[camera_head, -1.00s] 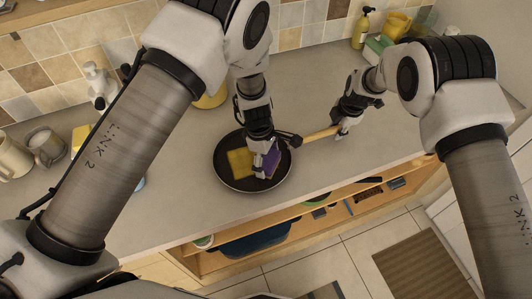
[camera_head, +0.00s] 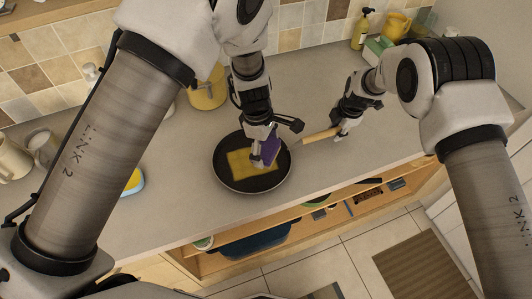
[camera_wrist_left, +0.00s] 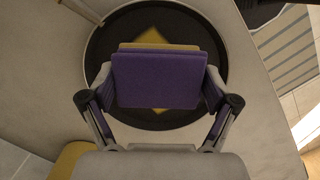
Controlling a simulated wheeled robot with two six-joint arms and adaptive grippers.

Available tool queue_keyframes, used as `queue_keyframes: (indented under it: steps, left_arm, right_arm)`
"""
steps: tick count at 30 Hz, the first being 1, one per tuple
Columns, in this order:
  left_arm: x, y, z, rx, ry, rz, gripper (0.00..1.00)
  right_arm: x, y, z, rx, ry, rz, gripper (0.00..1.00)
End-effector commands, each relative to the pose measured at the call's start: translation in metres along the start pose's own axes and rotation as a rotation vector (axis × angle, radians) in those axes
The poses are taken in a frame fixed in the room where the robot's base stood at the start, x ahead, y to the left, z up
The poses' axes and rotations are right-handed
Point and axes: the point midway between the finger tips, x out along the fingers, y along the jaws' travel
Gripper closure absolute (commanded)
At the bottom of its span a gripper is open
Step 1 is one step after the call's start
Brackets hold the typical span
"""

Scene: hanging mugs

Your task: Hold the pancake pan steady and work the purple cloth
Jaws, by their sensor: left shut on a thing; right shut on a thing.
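The black round pancake pan (camera_head: 223,168) lies on the counter, and a flat yellow patch (camera_head: 239,163) shows inside it. My left gripper (camera_head: 262,163) is over the pan, shut on the purple cloth (camera_head: 270,150), which looks like a block. In the left wrist view the purple cloth (camera_wrist_left: 158,80) fills the space between the fingers, with a tan layer behind it, and hides much of the pan (camera_wrist_left: 100,42). I cannot tell whether it touches the pan. My right gripper (camera_head: 338,132) is shut on the pan's wooden handle (camera_head: 316,136).
A yellow sponge-like thing (camera_head: 134,181) lies left of the pan, partly behind my left arm. The counter's front edge is close to the pan, with open shelves below.

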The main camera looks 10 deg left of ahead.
Motion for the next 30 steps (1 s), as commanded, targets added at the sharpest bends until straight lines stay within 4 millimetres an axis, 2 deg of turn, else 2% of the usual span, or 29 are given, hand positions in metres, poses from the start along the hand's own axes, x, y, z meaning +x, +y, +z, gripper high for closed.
queue_keyframes:
  steps: [3, 9, 23, 24, 25, 26, 30]
  left_arm:
    - [-0.011, 0.000, 0.002, 0.002, 0.001, 0.002, 0.65]
    - [-0.020, 0.000, 0.003, 0.000, 0.001, 0.000, 0.65]
    - [-0.020, 0.000, 0.003, 0.000, 0.000, 0.000, 0.65]
    - [-0.020, 0.000, 0.003, 0.000, 0.000, 0.000, 0.65]
    - [-0.020, 0.000, 0.003, 0.000, 0.000, 0.000, 0.65]
    - [-0.020, 0.000, 0.003, 0.000, 0.000, 0.000, 0.65]
    - [-0.020, 0.000, 0.003, 0.000, 0.000, 0.000, 0.65]
  right_arm:
    - [0.000, 0.000, 0.000, 0.001, 0.000, 0.001, 1.00]
    - [0.000, 0.000, 0.000, 0.001, 0.000, 0.001, 1.00]
    - [-0.001, 0.000, 0.000, 0.001, 0.000, 0.001, 1.00]
    - [-0.001, 0.000, 0.000, 0.001, 0.000, 0.001, 0.58]
    - [-0.001, 0.000, 0.000, 0.001, 0.000, 0.001, 0.47]
    - [-0.001, 0.000, 0.000, 0.001, 0.000, 0.001, 0.43]
    - [0.000, 0.000, 0.000, 0.001, 0.000, 0.001, 0.43]
